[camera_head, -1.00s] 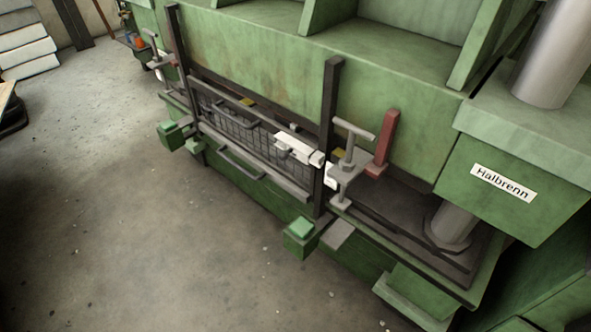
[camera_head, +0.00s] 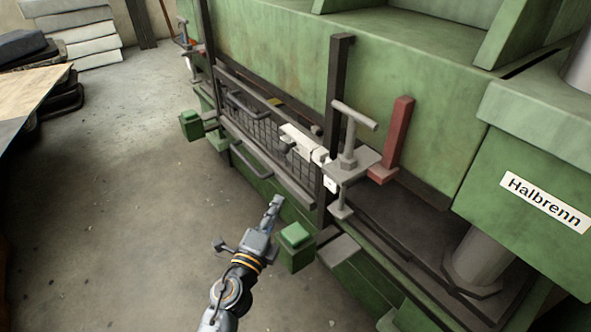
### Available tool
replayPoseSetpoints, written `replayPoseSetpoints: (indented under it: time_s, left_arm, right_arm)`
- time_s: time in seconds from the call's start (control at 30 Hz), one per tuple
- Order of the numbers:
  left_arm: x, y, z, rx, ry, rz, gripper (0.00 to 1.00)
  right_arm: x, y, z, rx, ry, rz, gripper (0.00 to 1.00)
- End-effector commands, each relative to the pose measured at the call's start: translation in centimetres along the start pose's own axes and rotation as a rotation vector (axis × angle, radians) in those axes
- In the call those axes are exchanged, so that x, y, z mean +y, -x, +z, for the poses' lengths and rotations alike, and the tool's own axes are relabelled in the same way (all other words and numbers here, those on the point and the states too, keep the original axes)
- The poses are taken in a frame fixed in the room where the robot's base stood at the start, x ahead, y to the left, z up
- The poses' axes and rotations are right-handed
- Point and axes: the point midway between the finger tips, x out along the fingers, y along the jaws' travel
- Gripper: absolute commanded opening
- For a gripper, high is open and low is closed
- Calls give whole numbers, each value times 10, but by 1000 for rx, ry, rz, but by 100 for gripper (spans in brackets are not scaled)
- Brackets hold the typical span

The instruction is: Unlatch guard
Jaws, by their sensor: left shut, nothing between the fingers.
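The guard (camera_head: 262,128) is a dark mesh panel in a grey frame on the front of the green press. It stands between two dark upright posts and has grey bar handles. A white latch block (camera_head: 300,141) sits at its right end, by the right post (camera_head: 336,95). My left gripper (camera_head: 275,203) is shut and empty. It is in front of the press, below the guard and apart from it, with its fingers pointing up toward the panel. My right gripper is not in view.
A grey T-handle clamp (camera_head: 350,140) and a red lever (camera_head: 397,135) stand right of the right post. Green button boxes stick out at the front right (camera_head: 296,246) and left (camera_head: 191,125). A table (camera_head: 32,92) is at the left. The floor between is clear.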

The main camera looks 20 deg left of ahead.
Motion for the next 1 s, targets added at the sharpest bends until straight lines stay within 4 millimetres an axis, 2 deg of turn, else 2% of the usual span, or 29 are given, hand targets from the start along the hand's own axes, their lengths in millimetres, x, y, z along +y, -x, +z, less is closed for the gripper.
replayPoseSetpoints:
  time_s: [0.47, 0.57, 0.73, 1.0]
  left_arm:
    - [-5, -6, 1, -1, -10, -9, 0]
    - [-6, -18, 1, -1, -10, -10, 0]
    - [-7, -52, 1, -2, -10, -10, 0]
    - [-5, -106, 2, -2, -9, -9, 0]
  right_arm:
    - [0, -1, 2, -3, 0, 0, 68]
    - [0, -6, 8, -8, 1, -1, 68]
    - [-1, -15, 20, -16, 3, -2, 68]
    - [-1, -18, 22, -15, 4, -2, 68]
